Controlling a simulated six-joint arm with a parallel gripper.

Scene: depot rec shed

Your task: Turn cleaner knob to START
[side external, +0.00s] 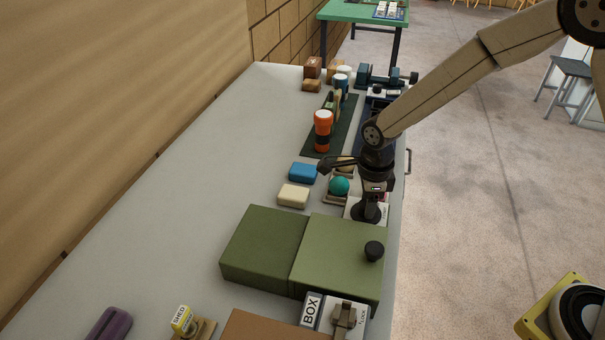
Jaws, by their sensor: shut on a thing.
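The cleaner knob (367,213) is a dark round knob on a small white panel (351,211) near the right edge of the grey bench, just behind the green box. My gripper (370,202) points straight down over the panel and is shut on the knob. My fingers and wrist hide much of the knob and part of the panel. The START mark and the knob's pointing direction cannot be made out.
A teal ball (339,186), a blue block (303,173) and a cream block (293,195) lie to the left. The bench's left side is clear.

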